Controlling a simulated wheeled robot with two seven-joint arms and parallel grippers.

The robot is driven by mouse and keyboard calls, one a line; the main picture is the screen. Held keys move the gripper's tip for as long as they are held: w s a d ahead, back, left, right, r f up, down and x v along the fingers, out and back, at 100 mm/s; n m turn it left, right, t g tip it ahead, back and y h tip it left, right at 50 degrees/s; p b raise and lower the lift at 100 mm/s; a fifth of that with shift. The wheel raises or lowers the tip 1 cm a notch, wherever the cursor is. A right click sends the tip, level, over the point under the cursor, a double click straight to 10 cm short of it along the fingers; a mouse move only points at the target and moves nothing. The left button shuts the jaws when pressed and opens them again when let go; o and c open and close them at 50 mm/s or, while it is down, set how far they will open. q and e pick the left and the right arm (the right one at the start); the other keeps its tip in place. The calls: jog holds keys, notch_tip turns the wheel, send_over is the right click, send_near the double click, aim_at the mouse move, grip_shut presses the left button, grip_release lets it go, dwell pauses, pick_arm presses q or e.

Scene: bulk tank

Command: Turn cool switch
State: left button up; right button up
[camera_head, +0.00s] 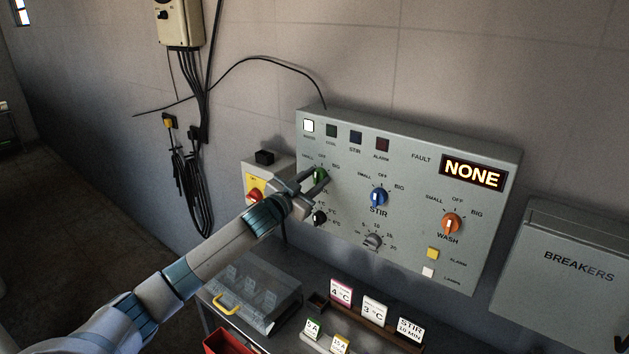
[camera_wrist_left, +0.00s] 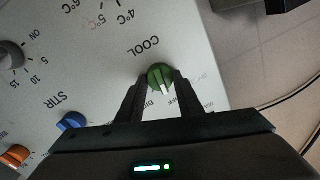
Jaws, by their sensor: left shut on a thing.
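The green cool switch (camera_head: 320,175) is on the upper left of the grey control panel (camera_head: 480,225). My left gripper (camera_head: 312,179) is at the panel face with its fingers around the green knob. In the left wrist view the green cool switch (camera_wrist_left: 161,77) sits between the two dark fingertips of my left gripper (camera_wrist_left: 160,82), beside the label COOL. The fingers are shut on the knob. The view is upside down there, and a pale pointer mark shows on the knob. My right gripper is not in view.
A blue stir switch (camera_head: 379,196), an orange wash switch (camera_head: 451,223), a black knob (camera_head: 319,217) and a grey knob (camera_head: 374,241) are on the same panel. The display (camera_head: 473,173) reads NONE. A breakers box (camera_head: 566,285) is at right. Cards stand below.

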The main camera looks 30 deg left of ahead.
pick_arm(q)
jog(key=m+b, duration=0.1)
jog(key=m, duration=0.4)
jog(key=shift+f, duration=0.15)
jog(key=shift+m+h+b, duration=0.3)
jog(key=shift+m+b, duration=0.05)
jog(key=shift+m, duration=1.55)
jog(key=o, duration=1.1)
jog(key=shift+c, duration=0.2)
jog(key=shift+s+f, duration=0.15)
jog(key=shift+s, duration=0.25)
jog(key=s+b, duration=0.6)
jog(key=s, duration=1)
jog(key=shift+s+a+f, duration=0.2)
jog(key=shift+s+f, duration=0.1)
jog(key=shift+f, duration=0.1)
